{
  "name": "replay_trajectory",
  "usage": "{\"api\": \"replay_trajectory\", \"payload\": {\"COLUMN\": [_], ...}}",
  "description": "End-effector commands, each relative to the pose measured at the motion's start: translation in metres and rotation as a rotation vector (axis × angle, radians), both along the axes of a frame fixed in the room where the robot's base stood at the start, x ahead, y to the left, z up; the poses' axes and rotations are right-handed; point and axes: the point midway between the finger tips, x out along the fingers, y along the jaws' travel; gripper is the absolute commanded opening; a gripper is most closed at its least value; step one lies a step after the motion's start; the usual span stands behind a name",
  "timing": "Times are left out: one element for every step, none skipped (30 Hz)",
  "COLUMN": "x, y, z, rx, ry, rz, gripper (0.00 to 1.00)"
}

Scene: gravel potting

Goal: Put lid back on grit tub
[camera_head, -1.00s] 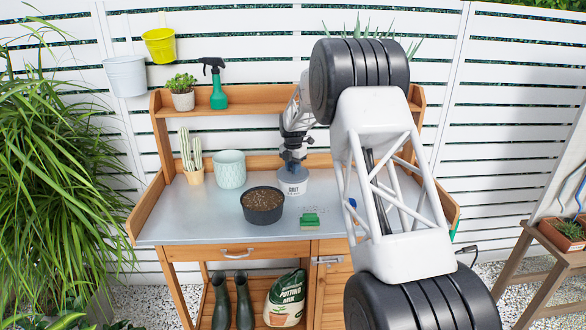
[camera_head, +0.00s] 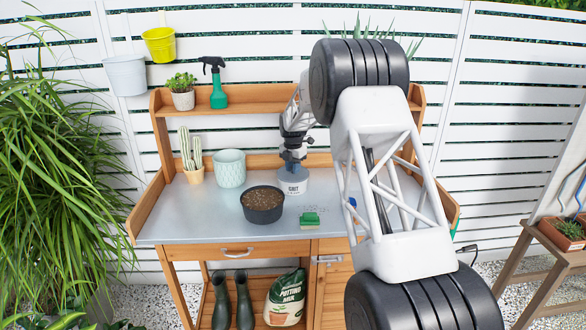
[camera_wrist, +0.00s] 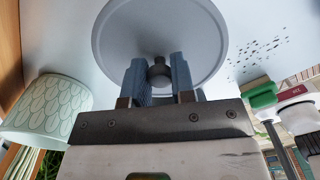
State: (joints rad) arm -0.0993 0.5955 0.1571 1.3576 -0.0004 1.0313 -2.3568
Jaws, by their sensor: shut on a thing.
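The grit tub (camera_head: 293,184) is a pale tub with a dark "GRIT" label, standing on the metal bench top behind the black pot. The round grey lid (camera_wrist: 195,40) is at the tub's top and shows large in the wrist view. My gripper (camera_wrist: 160,75) is shut on the lid's dark centre knob, one blue-grey finger on each side. In the head view my gripper (camera_head: 293,160) is directly above the tub. The lid looks level and at the rim, but I cannot tell whether it is fully seated. The tub's body is hidden below the lid in the wrist view.
A black pot of soil (camera_head: 262,205) stands in front of the tub, a pale green pot (camera_head: 229,169) to its left. A green brush (camera_head: 309,220) lies front right near scattered grit (camera_wrist: 262,55). A cactus (camera_head: 191,160) stands at the left.

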Motion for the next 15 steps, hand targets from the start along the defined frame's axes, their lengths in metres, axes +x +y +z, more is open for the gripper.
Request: {"api": "replay_trajectory", "payload": {"x": [0.0000,0.0000,0.0000,-0.0001,-0.0001,-0.0001,-0.0001,-0.0001,-0.0001,-0.0001,-0.0001,-0.0001,-0.0001,-0.0001,-0.0001], "y": [0.0000,0.0000,0.0000,0.0001,0.0001,0.0001,0.0001,0.0001,-0.0001,-0.0001,-0.0001,0.0000,0.0000,0.0000,0.0001], "z": [0.0000,0.0000,0.0000,-0.0001,0.0000,0.0000,-0.0001,-0.0001,-0.0001,-0.0001,-0.0001,-0.0001,-0.0001,-0.0001,-0.0001], "rx": [0.000,0.000,0.000,0.000,0.000,0.000,0.000,0.000,0.000,0.000,0.000,0.000,0.000,0.000,0.000], "ry": [0.000,0.000,0.000,0.000,0.000,0.000,0.000,0.000,0.000,0.000,0.000,0.000,0.000,0.000,0.000], "rz": [0.000,0.000,0.000,0.000,0.000,0.000,0.000,0.000,0.000,0.000,0.000,0.000,0.000,0.000,0.000], "gripper": [0.01,0.01,0.01,0.27,0.31,0.37,0.42,0.47,0.53,0.53,0.53,0.53,0.53,0.53,0.53]}}
